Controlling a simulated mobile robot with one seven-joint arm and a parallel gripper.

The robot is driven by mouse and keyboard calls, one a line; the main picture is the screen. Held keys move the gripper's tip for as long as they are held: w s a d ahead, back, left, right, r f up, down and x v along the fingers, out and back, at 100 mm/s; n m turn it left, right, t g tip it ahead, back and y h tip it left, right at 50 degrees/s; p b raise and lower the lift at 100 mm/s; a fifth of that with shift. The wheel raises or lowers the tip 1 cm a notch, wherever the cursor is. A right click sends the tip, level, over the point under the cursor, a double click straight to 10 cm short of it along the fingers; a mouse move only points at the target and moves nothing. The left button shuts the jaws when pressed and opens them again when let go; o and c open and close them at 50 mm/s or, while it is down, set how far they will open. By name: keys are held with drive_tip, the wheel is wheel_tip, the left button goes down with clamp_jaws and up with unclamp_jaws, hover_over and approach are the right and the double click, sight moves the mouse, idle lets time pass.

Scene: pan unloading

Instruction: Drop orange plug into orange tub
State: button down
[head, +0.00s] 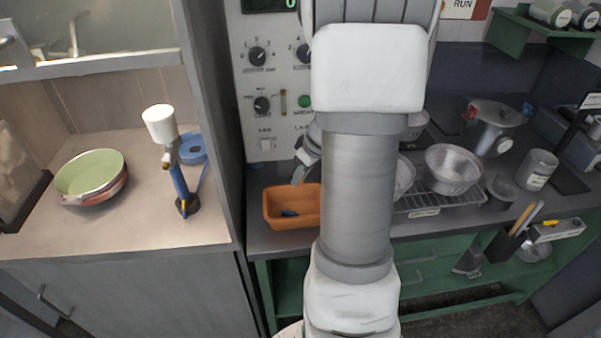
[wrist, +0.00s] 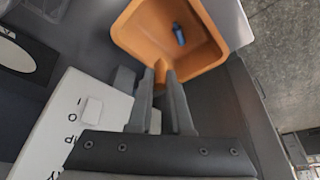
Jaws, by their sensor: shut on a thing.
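The orange tub (head: 282,222) sits on the dark counter at the left of my arm in the head view; my arm hides its right end. It also shows at the top of the wrist view (wrist: 140,33). My gripper (wrist: 160,76) is shut on a small orange piece, the orange plug (wrist: 160,69), seen between the fingertips. The plug overlaps the tub's near corner in the wrist view, so its outline is hard to separate. In the head view my gripper (head: 298,181) is partly hidden by my arm, just behind and above the tub.
A small blue piece (head: 290,213) lies inside the tub. A control panel (head: 272,100) stands behind the gripper. Metal bowls (head: 453,170) and a wire rack (head: 440,203) are to the right. A wooden counter with a green pan (head: 90,172) is at the left.

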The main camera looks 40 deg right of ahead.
drive_tip(key=c, duration=0.8)
unclamp_jaws()
drive_tip(key=shift+o, duration=0.2)
drive_tip(key=shift+r, duration=0.1)
drive_tip(key=v, duration=1.7)
drive_tip(key=shift+p, duration=0.4)
drive_tip(key=shift+r, duration=0.15)
